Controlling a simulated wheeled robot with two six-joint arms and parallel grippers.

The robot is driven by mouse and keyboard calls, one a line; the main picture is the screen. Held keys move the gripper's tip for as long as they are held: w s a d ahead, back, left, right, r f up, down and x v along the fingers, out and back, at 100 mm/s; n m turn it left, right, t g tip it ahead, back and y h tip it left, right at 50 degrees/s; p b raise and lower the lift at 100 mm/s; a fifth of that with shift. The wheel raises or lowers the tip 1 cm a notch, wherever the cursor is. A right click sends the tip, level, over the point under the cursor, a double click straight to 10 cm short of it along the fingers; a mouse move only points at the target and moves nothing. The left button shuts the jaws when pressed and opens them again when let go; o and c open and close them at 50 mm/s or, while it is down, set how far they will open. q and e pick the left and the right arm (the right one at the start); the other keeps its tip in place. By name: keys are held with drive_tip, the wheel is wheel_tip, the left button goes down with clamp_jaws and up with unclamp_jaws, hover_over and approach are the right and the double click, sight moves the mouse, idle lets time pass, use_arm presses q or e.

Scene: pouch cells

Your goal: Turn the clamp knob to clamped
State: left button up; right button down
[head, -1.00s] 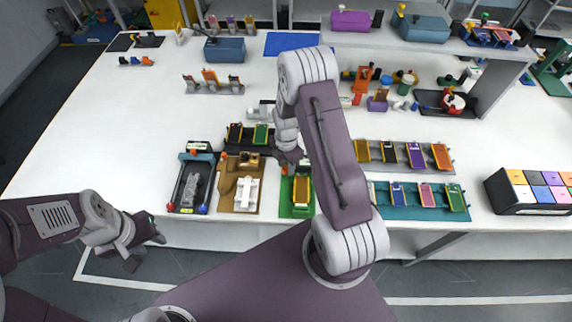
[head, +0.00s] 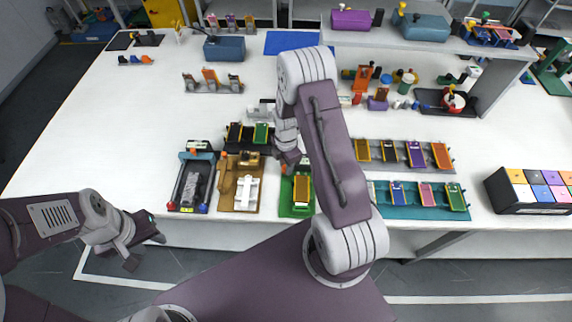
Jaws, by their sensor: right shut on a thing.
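A green fixture (head: 287,208) stands near the front edge of the table and bears an orange-yellow pouch cell (head: 302,189). A small orange-red part (head: 284,169), which looks like the clamp knob, shows at its back left. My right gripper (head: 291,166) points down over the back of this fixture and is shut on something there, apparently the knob. The jaws and my arm hide most of it, so I cannot tell which way the knob is turned. My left gripper (head: 148,247) is open and empty, off the table's front edge at the left.
Left of the green fixture are a brown fixture (head: 228,200) with a white part and a dark tray (head: 178,194). A black rack (head: 234,146) stands close behind. A teal rack (head: 420,205) lies to the right.

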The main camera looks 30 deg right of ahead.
drive_tip(key=m, duration=0.4)
drive_tip(key=shift+w+r, duration=0.1)
drive_tip(key=shift+m, duration=2.2)
drive_tip(key=shift+w, duration=0.1)
drive_tip(key=c, duration=1.4)
unclamp_jaws()
wheel_tip(320, 180, up, 9)
drive_tip(key=shift+b, duration=0.4)
